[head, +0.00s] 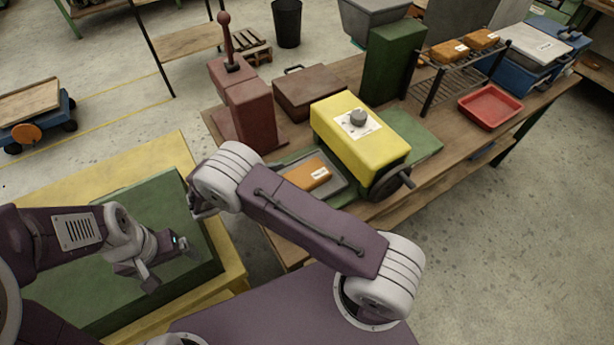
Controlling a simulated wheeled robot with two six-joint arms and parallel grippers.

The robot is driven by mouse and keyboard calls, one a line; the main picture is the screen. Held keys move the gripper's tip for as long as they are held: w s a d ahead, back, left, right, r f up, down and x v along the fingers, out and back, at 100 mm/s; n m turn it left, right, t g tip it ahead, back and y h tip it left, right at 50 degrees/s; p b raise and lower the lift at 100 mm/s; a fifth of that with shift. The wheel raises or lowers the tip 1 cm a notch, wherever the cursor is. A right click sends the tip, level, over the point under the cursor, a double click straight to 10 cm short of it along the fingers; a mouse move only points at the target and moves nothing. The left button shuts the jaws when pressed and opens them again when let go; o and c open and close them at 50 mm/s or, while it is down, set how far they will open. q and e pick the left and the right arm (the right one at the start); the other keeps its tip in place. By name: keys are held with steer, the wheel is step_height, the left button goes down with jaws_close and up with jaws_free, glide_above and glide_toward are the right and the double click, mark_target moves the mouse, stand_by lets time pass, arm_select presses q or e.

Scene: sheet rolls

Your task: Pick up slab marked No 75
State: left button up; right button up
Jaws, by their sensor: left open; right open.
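An orange slab (308,174) with a white label lies on a grey tray (338,191) at the near side of the yellow machine (361,134). Two more orange slabs, a left one (449,51) and a right one (482,39), lie on a dark wire rack (437,86) at the back right. Their labels are too small to read. My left gripper (172,265) is open and empty over the green block at the left. My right gripper (199,203) is open, left of the tray and mostly hidden by its own wrist. My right forearm passes in front of the tray's near side.
The wooden bench (420,187) also holds a maroon lever press (247,105), a brown case (309,91), a green box (392,60) and a red tray (490,106). A green block (112,211) sits on the yellow table (162,160).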

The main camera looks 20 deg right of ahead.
mark_target(301, 177)
arm_select(q)
step_height(301, 177, up, 2)
steer(key=shift+r+p, duration=0.1)
steer(key=shift+p, duration=0.85)
arm_select(e)
steer(key=x, duration=0.8)
steer(key=shift+s+a, duration=0.1)
steer(key=c, duration=1.9)
step_height(301, 177, up, 10)
steer(key=shift+r, duration=0.1)
